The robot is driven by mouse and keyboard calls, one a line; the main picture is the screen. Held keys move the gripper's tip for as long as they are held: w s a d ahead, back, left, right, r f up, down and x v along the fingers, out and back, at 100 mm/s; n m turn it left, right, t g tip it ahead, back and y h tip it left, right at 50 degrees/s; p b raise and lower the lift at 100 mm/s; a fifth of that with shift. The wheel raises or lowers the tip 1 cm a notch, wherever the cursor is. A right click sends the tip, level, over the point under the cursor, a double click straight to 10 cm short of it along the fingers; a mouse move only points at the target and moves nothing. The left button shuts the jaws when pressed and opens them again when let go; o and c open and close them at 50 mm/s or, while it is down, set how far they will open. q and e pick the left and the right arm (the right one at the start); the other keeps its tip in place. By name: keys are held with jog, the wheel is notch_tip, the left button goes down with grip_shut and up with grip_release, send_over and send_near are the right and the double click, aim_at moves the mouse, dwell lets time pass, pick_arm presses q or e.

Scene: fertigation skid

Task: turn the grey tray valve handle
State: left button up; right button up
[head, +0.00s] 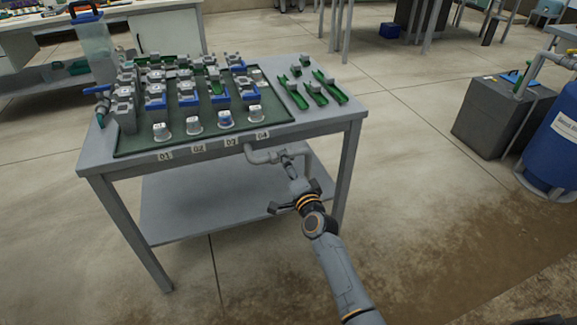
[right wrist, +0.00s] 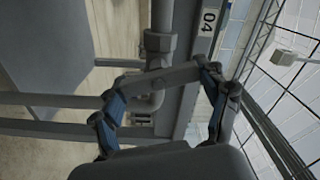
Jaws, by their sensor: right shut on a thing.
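The grey tray valve handle (right wrist: 158,79) is a grey bar that spans between my right gripper's fingers in the right wrist view. My right gripper (right wrist: 160,95) is shut on it, with one blue-padded finger at each end. The grey valve body and pipe (right wrist: 160,42) sit just behind the handle. In the head view the grey pipe (head: 265,156) runs below the table's front edge near the 04 label, and my right gripper (head: 295,186) reaches it from the front. The handle is mostly hidden by the gripper there. My left gripper is not in view.
The grey table (head: 333,124) carries a green tray (head: 140,142) with grey and blue fittings and several white cups. Green channel pieces (head: 313,93) lie to the tray's right. A lower shelf (head: 200,215) is empty. A blue tank (head: 560,140) stands at far right. The floor in front is clear.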

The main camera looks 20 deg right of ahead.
jog(key=shift+m, duration=1.9)
jog(key=o, duration=1.2)
jog(key=shift+d+f, duration=0.1)
jog(key=shift+c, duration=0.2)
jog(key=shift+s, duration=0.1)
jog(key=s, duration=1.1)
jog(key=shift+s+d, duration=0.15)
jog(key=shift+s, duration=0.25)
